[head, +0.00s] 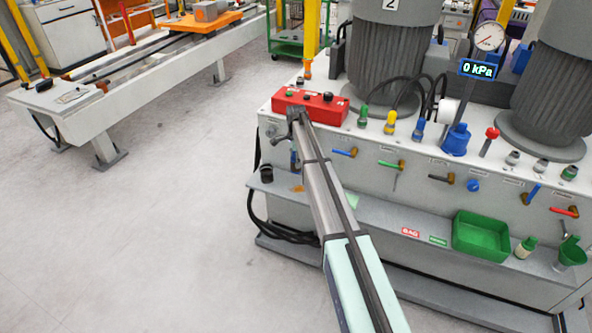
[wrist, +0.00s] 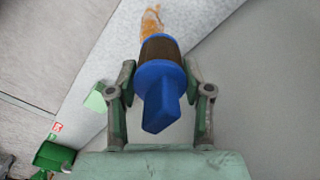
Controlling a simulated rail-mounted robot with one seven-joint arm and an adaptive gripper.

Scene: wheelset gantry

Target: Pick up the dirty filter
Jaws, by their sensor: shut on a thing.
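The dirty filter (wrist: 160,84) is in the middle of the wrist view, with a blue cap and handle and a brown ribbed body. My gripper (wrist: 160,90) is shut on it, with one finger on each side of the blue cap. An orange-brown stain (wrist: 151,20) shows on the grey surface beyond the filter. Whether the filter is clear of that surface, I cannot tell. In the head view my gripper is at the end of my arm, beside the machine's front left, and my arm largely hides the filter.
The machine's lower ledge (head: 390,232) carries a green tray (head: 482,236) and small green containers. A red control box (head: 310,105) sits on the top edge. Coloured valve handles stick out of the front panel. The floor (head: 150,220) to the left is clear.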

